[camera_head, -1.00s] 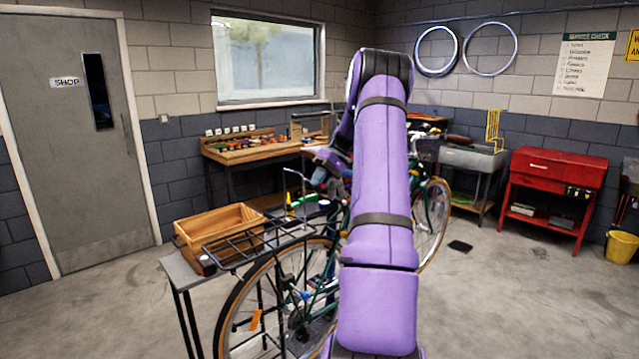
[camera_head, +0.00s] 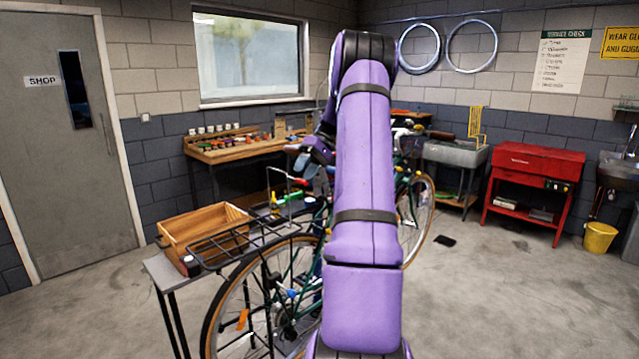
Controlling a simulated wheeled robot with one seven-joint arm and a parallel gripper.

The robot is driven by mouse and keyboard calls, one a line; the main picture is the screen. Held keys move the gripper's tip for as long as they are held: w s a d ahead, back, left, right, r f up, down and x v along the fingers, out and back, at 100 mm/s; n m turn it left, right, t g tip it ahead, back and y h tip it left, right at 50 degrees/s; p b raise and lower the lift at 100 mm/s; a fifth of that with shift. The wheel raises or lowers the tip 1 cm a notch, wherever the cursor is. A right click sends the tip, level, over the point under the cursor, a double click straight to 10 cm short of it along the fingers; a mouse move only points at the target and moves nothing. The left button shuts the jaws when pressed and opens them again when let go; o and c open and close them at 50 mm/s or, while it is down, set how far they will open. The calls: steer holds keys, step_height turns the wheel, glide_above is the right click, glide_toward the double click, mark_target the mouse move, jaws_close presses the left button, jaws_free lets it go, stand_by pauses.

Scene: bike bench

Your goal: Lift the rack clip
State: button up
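The bike's black wire rear rack (camera_head: 232,247) sits over the rear wheel, left of my arm. The rack clip is part of its dark wirework, and I cannot make out its separate outline or whether it is raised. My gripper (camera_head: 312,160) is small and dark at the end of my purple arm, above and to the right of the rack, apart from it. Its fingers are too small and blurred to tell open from shut. My arm hides part of the green bike (camera_head: 290,285).
A wooden crate (camera_head: 190,222) stands on a grey bench (camera_head: 160,270) just behind the rack. A workbench (camera_head: 240,152) with small parts is at the back wall. A red cabinet (camera_head: 535,165) and yellow bucket (camera_head: 599,237) stand right. The floor at front right is clear.

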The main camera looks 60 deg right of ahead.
steer(key=s+a+r, duration=0.1)
steer(key=s+a, duration=0.8)
steer(key=s, duration=0.1)
steer(key=shift+s, duration=0.35)
steer(key=shift+a, duration=0.1)
steer(key=w+a+r+n+g+h, duration=0.1)
steer(key=w+a+r+h, duration=0.15)
steer(key=a, duration=0.75)
steer(key=w+a+r+g+h, duration=0.1)
steer(key=a+r+h, duration=0.25)
steer(key=a, duration=0.65)
steer(key=s+a+t+h, duration=0.1)
steer(key=s+a+t, duration=0.1)
steer(key=s+a, duration=0.3)
steer(key=s+a+r+n+t+h, duration=0.1)
steer(key=s+a+t, duration=0.2)
steer(key=a, duration=0.9)
steer(key=s, duration=0.3)
steer(key=shift+a+r+n, duration=0.15)
steer(key=shift+r+n, duration=0.1)
steer(key=shift+n, duration=0.05)
